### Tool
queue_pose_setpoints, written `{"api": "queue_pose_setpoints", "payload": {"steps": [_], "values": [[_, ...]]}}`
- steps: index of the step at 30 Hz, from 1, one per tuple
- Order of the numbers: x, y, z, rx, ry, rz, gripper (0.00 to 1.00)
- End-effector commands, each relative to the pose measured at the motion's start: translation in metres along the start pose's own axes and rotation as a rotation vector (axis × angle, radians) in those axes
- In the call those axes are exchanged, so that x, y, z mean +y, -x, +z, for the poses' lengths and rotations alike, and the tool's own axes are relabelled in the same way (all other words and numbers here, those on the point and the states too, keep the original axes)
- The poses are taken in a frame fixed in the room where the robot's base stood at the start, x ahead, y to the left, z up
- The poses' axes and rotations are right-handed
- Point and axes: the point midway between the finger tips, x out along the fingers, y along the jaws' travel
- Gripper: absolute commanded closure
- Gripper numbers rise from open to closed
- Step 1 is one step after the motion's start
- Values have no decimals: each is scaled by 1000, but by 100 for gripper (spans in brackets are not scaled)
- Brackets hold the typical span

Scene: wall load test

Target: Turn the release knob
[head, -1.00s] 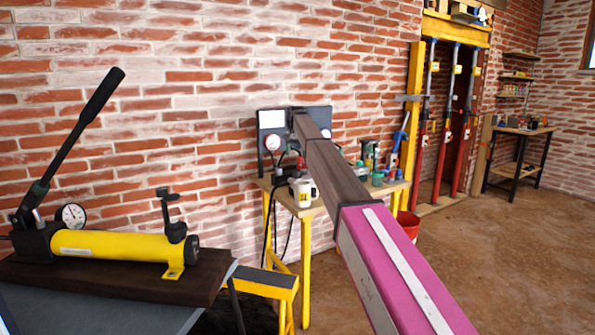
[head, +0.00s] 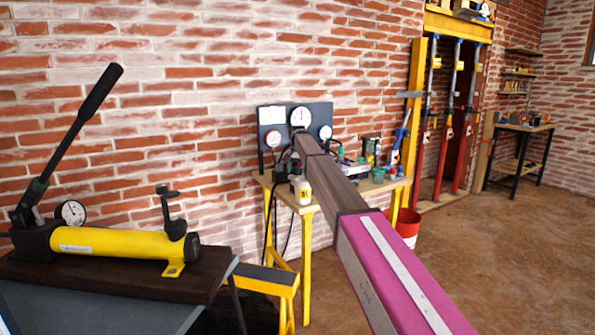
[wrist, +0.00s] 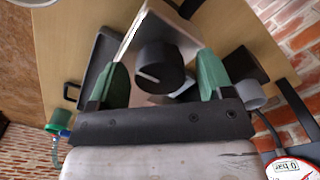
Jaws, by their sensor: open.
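A black round knob (wrist: 160,68) with a pale line on its face shows in the wrist view, on a light metal block (wrist: 165,30). My gripper (wrist: 163,77) is open, with one green finger on each side of the knob. Gaps show between the fingers and the knob, and I cannot tell whether either touches it. In the head view my arm reaches over the small workbench (head: 310,208) before the brick wall. The arm hides the knob and most of my gripper there.
A gauge panel (head: 268,118) stands at the back of the workbench. A white mug (head: 303,190) is partly hidden at the bench's front. A yellow hand pump (head: 110,244) with a long lever lies on the nearer table at left. A red bucket (head: 408,228) stands on the floor.

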Motion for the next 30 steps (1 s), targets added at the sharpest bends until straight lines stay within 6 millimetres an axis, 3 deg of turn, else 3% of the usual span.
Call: {"api": "queue_pose_setpoints", "payload": {"steps": [7,12,23,30], "values": [[0,-1,0,0,0,0,26],[0,-1,0,0,0,0,76],[0,-1,0,0,39,0,76],[0,-1,0,-1,176,0,76]]}}
